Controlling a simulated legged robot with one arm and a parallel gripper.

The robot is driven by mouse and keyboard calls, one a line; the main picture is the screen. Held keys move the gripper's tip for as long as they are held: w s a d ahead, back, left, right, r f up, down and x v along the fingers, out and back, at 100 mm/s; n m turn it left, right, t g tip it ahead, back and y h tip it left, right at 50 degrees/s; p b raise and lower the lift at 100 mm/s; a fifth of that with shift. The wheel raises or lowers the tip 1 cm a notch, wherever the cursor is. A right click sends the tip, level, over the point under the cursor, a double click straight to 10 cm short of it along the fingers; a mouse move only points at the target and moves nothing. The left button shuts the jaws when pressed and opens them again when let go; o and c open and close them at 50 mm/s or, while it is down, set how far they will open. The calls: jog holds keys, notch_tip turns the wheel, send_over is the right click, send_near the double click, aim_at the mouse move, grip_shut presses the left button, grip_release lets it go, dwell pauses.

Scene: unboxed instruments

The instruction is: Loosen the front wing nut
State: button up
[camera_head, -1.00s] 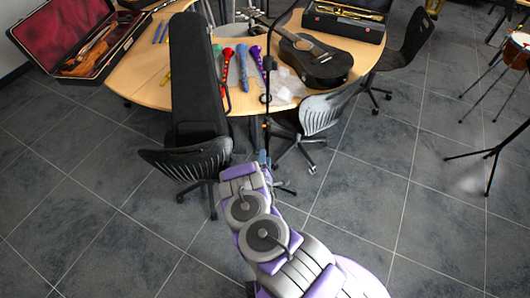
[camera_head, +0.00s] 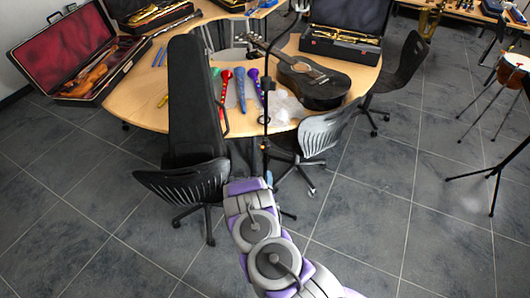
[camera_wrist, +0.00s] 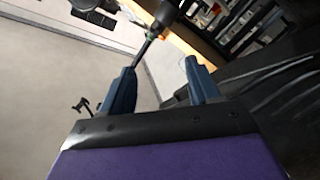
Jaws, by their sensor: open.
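A thin black stand (camera_head: 266,100) rises in front of the table in the head view. In the wrist view a dark pole (camera_wrist: 148,48) with a thicker collar runs up between and beyond the finger tips. My gripper (camera_wrist: 160,66) is open, its two blue fingers apart, with nothing clearly between them. In the head view my arm reaches forward to the stand's lower part, and the fingers are mostly hidden there. I cannot make out the front wing nut for certain in either view. A small dark fitting (camera_wrist: 82,106) shows left of the fingers.
A black chair (camera_head: 184,184) stands left of my arm and another chair (camera_head: 324,130) right of it.

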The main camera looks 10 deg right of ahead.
jog(key=m+b, duration=0.1)
jog(key=m, duration=0.4)
jog(key=m+b, duration=0.4)
jog(key=b, duration=0.1)
send_near(265, 146)
jog(key=x, duration=1)
jog(key=shift+f, duration=0.45)
jog(key=shift+c, duration=0.4)
jog(key=c, duration=0.9)
jog(key=shift+o, duration=0.2)
jog(key=shift+r+m+p, duration=0.15)
jog(key=shift+m+p, duration=0.15)
jog(key=shift+m, duration=1.5)
jog(key=o, duration=0.9)
jog(key=shift+o, duration=0.2)
jog(key=shift+s, duration=0.15)
